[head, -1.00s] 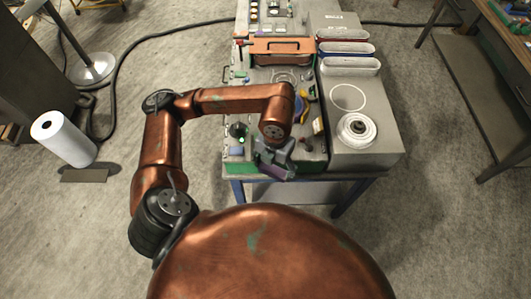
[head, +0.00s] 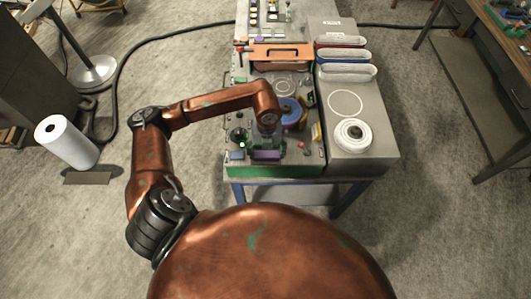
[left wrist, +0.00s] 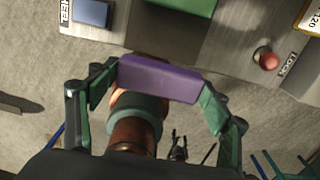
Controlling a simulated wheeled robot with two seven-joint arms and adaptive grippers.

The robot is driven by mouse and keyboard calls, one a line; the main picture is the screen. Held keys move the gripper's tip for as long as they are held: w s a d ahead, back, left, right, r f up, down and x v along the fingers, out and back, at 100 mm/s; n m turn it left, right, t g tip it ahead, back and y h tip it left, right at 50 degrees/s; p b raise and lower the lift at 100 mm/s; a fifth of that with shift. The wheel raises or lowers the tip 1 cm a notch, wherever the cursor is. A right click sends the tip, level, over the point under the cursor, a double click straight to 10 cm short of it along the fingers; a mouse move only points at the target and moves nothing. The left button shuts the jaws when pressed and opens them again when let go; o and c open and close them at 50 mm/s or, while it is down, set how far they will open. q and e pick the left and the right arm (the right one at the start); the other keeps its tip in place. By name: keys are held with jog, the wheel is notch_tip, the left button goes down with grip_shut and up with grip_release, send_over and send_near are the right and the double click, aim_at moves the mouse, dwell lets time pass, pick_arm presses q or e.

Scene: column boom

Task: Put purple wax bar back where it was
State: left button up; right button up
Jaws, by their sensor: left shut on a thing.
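The purple wax bar (left wrist: 160,79) is held between the two fingers of my left gripper (left wrist: 158,88) in the left wrist view. In the head view the bar (head: 267,155) shows at the near edge of the workbench (head: 240,172), just below my left gripper (head: 267,143). The left wrist view shows a blue block (left wrist: 92,13) in a labelled spot and a green surface (left wrist: 187,14) beyond the bar. Whether the bar touches the bench I cannot tell. My right gripper is not in view.
A blue and yellow wheel (head: 291,112) stands close right of my left gripper. A white roll (head: 352,134) lies on the grey panel. An orange handled piece (head: 280,53) and several oval bins (head: 346,72) stand farther back. A red knob (left wrist: 268,59) is at right.

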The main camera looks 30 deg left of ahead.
aim_at(266, 151)
pick_arm(q)
jog(key=w+f, duration=0.1)
jog(key=a+f, duration=0.1)
jog(key=shift+w+a+f, duration=0.2)
jog(key=shift+w+f, duration=0.15)
jog(key=shift+w, duration=0.05)
notch_tip(266, 151, down, 3)
jog(key=shift+w+a+p, duration=0.1)
jog(key=shift+w+p, duration=0.05)
jog(key=shift+p, duration=0.95)
jog(key=shift+f, duration=0.25)
jog(key=shift+f, duration=0.15)
jog(key=o, duration=0.7)
jog(key=shift+f, duration=0.1)
jog(key=o, duration=0.4)
jog(key=shift+o, duration=0.2)
jog(key=shift+r, duration=0.2)
